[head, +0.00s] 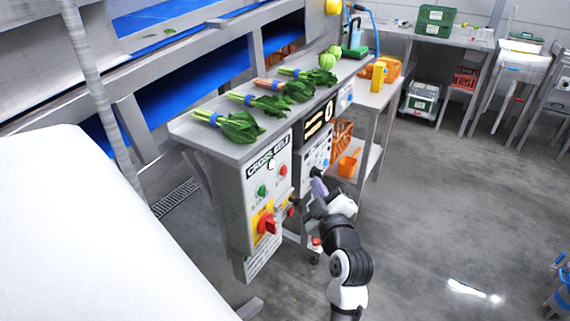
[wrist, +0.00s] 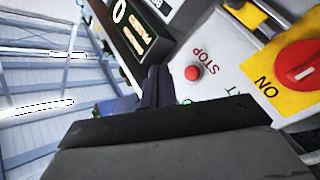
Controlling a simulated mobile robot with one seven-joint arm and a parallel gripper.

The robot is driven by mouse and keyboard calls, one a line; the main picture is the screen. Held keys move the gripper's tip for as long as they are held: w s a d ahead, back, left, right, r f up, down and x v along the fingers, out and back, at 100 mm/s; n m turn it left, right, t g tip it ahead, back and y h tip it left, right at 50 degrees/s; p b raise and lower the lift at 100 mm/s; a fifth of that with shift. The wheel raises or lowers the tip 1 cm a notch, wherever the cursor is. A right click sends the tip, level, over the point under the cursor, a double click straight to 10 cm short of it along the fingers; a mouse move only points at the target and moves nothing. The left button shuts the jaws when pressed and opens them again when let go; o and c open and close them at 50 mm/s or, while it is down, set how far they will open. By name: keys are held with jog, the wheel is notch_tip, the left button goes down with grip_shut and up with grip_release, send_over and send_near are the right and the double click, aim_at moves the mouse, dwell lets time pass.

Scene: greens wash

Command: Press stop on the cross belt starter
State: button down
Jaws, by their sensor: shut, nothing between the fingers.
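The cross belt starter (head: 255,180) is a grey box below the bench's front edge, with "CROSS BELT" lettered at its top. On it are a green button (head: 262,190), a red button (head: 283,170) to its right, and a red rotary switch (head: 266,226) on yellow below. My gripper (head: 318,187) is shut and empty, in front of the panels right of this box. In the wrist view my fingers (wrist: 156,86) appear just left of a red button (wrist: 193,73) marked STOP; contact cannot be told. The cross belt lettering is not visible there.
Bunches of greens (head: 240,127) lie on the bench top above the panels. A display (head: 319,120) sits right of the starter. An orange scoop (head: 349,163) rests on a lower shelf. The floor (head: 440,200) to the right is open.

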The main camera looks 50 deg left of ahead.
aim_at(283, 170)
jog(key=shift+s+a+p, duration=0.2)
jog(key=shift+a+p, duration=0.05)
jog(key=shift+a, duration=0.65)
jog(key=shift+s+a+p, duration=0.25)
jog(key=shift+a, duration=0.7)
jog(key=shift+s+a+p, duration=0.2)
jog(key=shift+a+p, duration=0.05)
jog(key=shift+a, duration=0.65)
jog(key=shift+a, duration=0.15)
jog(key=shift+s+a, duration=0.1)
jog(key=shift+a, duration=0.15)
jog(key=shift+s+a, duration=0.15)
jog(key=shift+a, duration=0.3)
dwell(0.7)
jog(key=shift+d, duration=0.15)
jog(key=shift+w+d+b, duration=0.2)
jog(key=shift+d+b, duration=0.3)
jog(key=shift+d, duration=0.2)
